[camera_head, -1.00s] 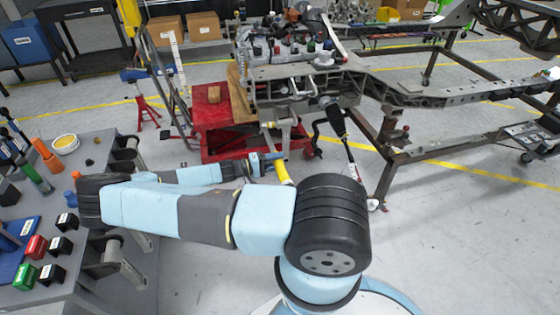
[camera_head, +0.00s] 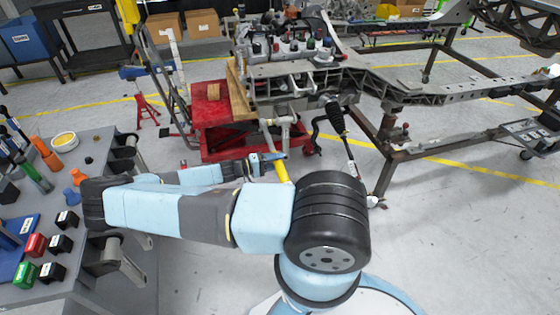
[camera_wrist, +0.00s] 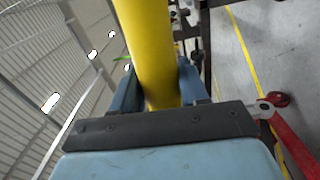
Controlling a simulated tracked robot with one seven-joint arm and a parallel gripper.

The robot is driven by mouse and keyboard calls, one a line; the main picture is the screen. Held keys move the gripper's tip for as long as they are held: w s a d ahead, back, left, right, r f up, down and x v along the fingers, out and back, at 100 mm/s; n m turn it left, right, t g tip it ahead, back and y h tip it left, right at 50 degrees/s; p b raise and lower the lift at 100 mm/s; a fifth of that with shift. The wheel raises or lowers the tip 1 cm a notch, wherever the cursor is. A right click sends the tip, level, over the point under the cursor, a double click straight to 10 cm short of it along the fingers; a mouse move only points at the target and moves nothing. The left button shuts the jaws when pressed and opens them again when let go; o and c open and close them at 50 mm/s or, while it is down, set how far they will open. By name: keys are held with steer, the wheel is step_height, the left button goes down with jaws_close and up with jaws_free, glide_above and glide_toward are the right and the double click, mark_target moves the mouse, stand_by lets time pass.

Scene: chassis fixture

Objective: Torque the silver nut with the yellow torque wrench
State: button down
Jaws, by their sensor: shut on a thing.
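My gripper (camera_head: 266,162) is small in the head view, in front of the red cart and below the chassis. It is shut on the yellow torque wrench (camera_head: 282,172), which shows as a short yellow piece partly hidden by my arm. In the wrist view the yellow handle (camera_wrist: 150,40) runs from the top edge down between the two blue fingers of my gripper (camera_wrist: 156,86). The wrench's far end is out of the wrist view. I cannot make out the silver nut in either view.
The metal chassis (camera_head: 440,95) stands at the back right, with a black shock absorber (camera_head: 335,115) hanging from it. A red cart (camera_head: 212,108) is left of it. A grey bench (camera_head: 105,175) with tools and small boxes is at the left. Floor at the right front is clear.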

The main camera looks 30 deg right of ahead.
steer(key=shift+w+d+f+m, duration=0.15)
steer(key=shift+f+m, duration=0.4)
steer(key=shift+f, duration=0.55)
steer(key=shift+w+d+f+m, duration=0.1)
steer(key=shift+w+f+m, duration=0.15)
steer(key=shift+f+m, duration=0.55)
stand_by(1.0)
steer(key=shift+f+n+v, duration=0.15)
steer(key=shift+v, duration=0.5)
steer(key=shift+f+n+v, duration=0.1)
steer(key=shift+f+v, duration=0.05)
steer(key=shift+v, duration=0.5)
stand_by(0.6)
steer(key=shift+v, duration=2.25)
steer(key=shift+s, duration=0.1)
steer(key=shift+a+r, duration=0.15)
